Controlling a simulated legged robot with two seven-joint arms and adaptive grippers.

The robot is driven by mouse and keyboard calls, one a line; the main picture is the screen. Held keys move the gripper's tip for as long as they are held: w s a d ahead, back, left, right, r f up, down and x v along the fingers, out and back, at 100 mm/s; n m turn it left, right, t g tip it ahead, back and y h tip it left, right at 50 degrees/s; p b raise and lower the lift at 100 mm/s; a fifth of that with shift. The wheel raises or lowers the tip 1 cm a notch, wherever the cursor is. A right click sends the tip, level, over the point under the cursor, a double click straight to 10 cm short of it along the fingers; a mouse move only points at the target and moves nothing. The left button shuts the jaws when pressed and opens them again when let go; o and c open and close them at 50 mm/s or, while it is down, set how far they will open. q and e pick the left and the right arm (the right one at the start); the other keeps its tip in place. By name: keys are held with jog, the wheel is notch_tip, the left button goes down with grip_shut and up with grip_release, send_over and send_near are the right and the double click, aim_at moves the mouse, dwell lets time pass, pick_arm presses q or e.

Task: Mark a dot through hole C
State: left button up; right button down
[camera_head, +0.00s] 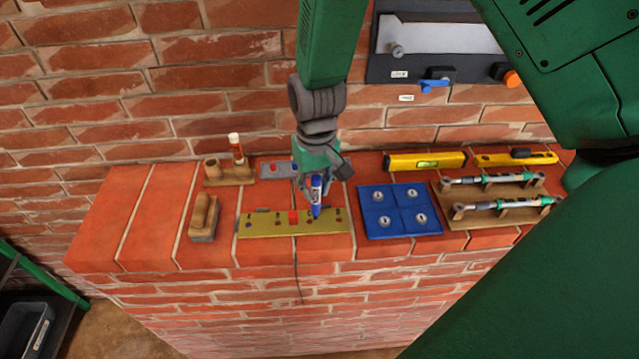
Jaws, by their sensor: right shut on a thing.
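A blue marker (316,196) is held upright, slightly tilted, in my right gripper (317,178), which is shut on it. The marker's lower end is at the right half of a yellow-olive plate (265,231) with a row of holes and a red mark in its middle. I cannot tell whether the tip touches the plate or sits in a hole. The hole letters are too small to read, so I cannot tell which one is C. The plate lies on the brick ledge (155,215). My left gripper is not in view.
A wooden holder (240,177) with an orange-and-white tube (236,147) and a wood-handled brush (204,218) are left. A grey plate (277,169) lies behind. Right are a blue panel (400,211), a tool rack (495,214) and yellow levels (425,161). The ledge's left end is clear.

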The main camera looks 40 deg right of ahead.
jog(key=shift+a+r, duration=0.15)
jog(key=shift+a, duration=0.45)
jog(key=shift+d+f, duration=0.2)
jog(key=shift+d, duration=0.8)
jog(key=shift+a+r, duration=0.1)
jog(key=shift+a, duration=0.7)
jog(key=shift+d, duration=0.65)
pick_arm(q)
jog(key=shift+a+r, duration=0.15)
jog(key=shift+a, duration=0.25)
pick_arm(e)
jog(key=shift+a, duration=0.5)
pick_arm(q)
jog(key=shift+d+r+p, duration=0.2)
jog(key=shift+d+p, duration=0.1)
jog(key=shift+p, duration=0.1)
pick_arm(e)
jog(key=shift+d+f, duration=0.2)
jog(key=shift+d, duration=0.15)
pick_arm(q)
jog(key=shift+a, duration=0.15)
pick_arm(e)
jog(key=shift+a, duration=0.2)
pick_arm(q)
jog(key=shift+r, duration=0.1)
pick_arm(e)
jog(key=shift+s, duration=0.1)
